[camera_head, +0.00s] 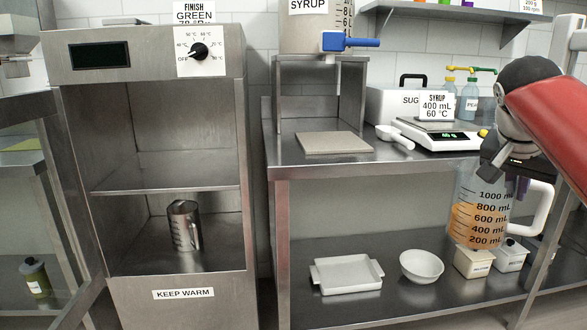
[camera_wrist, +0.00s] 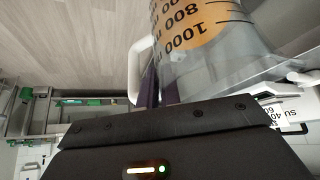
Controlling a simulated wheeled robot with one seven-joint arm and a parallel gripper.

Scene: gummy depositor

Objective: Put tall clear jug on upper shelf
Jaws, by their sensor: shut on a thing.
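The tall clear jug (camera_head: 484,213) hangs upright at the right of the head view, with marks up to 1000 mL, orange liquid inside and a white handle on its right. My gripper (camera_head: 515,170) is shut on the jug near its top; the exact contact is partly hidden. The jug also fills the upper middle of the wrist view (camera_wrist: 205,45). The steel cabinet (camera_head: 150,60) at the left stands open, with an upper shelf (camera_head: 165,178) that is bare and a lower compartment holding a metal jug (camera_head: 184,226).
A steel bench (camera_head: 300,152) lies between the cabinet and my arm, carrying a scale (camera_head: 440,135), a white scoop (camera_head: 395,137) and a flat plate (camera_head: 333,143). The syrup tank (camera_head: 317,30) stands above. A white tray (camera_head: 346,274) and bowl (camera_head: 421,266) sit on the lower shelf.

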